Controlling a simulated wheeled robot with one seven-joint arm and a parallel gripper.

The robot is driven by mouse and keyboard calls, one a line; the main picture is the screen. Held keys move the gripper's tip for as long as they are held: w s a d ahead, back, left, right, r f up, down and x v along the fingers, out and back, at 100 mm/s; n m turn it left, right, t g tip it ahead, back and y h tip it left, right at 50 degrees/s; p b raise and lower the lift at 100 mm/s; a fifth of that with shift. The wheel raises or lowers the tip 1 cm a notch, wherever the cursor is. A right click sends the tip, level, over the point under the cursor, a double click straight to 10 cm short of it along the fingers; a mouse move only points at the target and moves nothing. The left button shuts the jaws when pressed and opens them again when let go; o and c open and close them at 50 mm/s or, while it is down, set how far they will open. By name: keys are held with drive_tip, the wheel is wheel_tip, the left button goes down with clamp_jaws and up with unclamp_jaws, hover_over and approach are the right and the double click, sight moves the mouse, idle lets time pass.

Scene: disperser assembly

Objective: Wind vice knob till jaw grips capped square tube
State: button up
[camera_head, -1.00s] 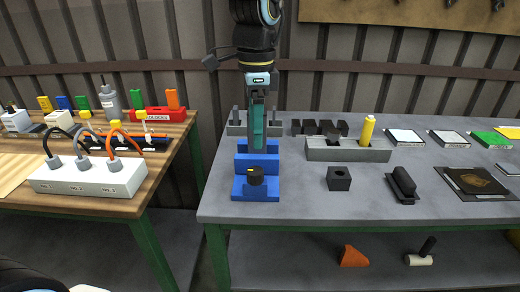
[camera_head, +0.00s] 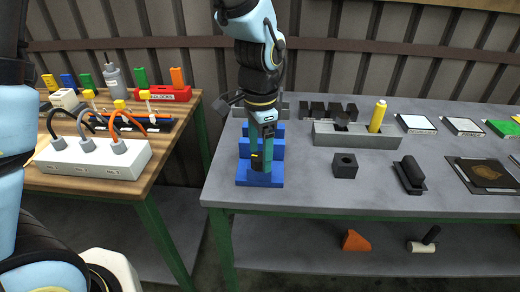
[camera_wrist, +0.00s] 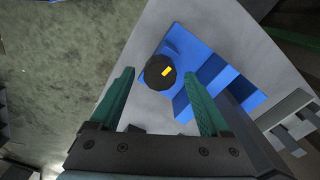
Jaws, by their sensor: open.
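The blue vice (camera_head: 246,180) stands at the left end of the grey table and also shows in the wrist view (camera_wrist: 215,70). Its round black knob (camera_wrist: 158,75) has a yellow mark and faces the wrist camera; it is partly covered in the head view (camera_head: 256,161). My gripper (camera_head: 261,165) is open and points down at the front of the vice. Contact cannot be told. I cannot make out the capped square tube in the vice.
A grey holder (camera_head: 355,137) with a yellow cylinder (camera_head: 378,116) stands right of the vice. A black block with a hole (camera_head: 344,166) and a black part (camera_head: 409,175) lie in front. A white power strip (camera_head: 88,163) sits on the wooden table at left.

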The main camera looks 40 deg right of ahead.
drive_tip(key=shift+f, duration=0.2)
clamp_jaws()
idle(0.6)
